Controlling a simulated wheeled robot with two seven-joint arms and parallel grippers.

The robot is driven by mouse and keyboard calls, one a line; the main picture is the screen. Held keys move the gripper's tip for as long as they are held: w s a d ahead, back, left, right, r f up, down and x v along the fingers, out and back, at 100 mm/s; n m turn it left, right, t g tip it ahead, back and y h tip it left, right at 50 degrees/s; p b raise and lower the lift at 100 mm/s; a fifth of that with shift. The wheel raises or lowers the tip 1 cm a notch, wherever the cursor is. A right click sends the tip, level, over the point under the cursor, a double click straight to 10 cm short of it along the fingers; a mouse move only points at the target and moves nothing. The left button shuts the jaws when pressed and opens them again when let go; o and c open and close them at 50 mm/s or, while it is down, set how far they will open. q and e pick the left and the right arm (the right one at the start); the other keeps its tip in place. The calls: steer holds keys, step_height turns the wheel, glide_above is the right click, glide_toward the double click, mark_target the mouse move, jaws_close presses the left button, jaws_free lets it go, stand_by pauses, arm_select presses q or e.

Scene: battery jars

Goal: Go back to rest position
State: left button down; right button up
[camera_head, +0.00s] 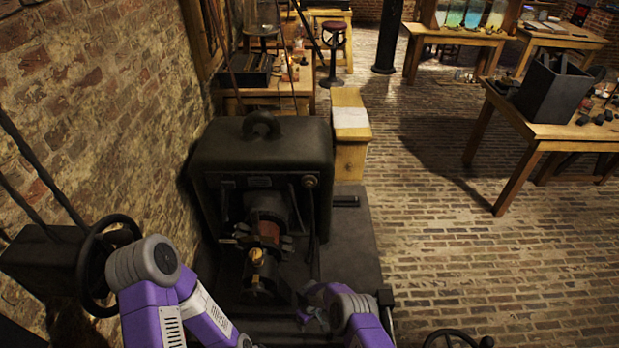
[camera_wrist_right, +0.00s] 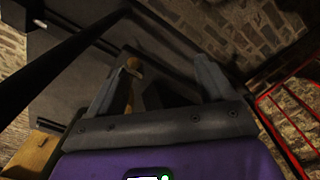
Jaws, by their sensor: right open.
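My right gripper (camera_wrist_right: 158,82) shows in the right wrist view with its two grey fingers apart. It holds nothing that I can see between them. In the head view my right arm is low in the middle, in front of the big dark machine (camera_head: 262,150). My left arm is bent at the lower left of the head view, close to a dark handwheel (camera_head: 92,262). My left gripper is out of the picture.
The machine stands on a dark base (camera_head: 355,240) near the brick wall (camera_head: 85,90). A wooden cabinet (camera_head: 350,155) is behind it. A wooden table (camera_head: 545,132) with a dark box (camera_head: 552,90) stands at right. Another handwheel (camera_head: 458,338) is at the bottom. Brick floor between is clear.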

steer(key=s+d+r+n+t+h, duration=0.1)
steer(key=d+r+n, duration=0.2)
steer(key=d+n, duration=0.55)
steer(key=s+d+r+n+t+h, duration=0.1)
steer(key=d+r+n, duration=0.2)
steer(key=n, duration=1.1)
steer(key=s+r+m+y, duration=0.2)
steer(key=s+r+m, duration=0.3)
steer(key=m, duration=0.6)
steer(key=s+a+r+m+g+y, duration=0.1)
steer(key=s+r+m+y, duration=0.1)
steer(key=s+r+m, duration=0.3)
steer(key=s+r+m+y, duration=0.2)
steer(key=s+r+m, duration=0.2)
steer(key=s+m, duration=0.6)
steer(key=m, duration=0.8)
steer(key=shift+s+a+r, duration=0.35)
steer(key=shift+a+r, duration=0.05)
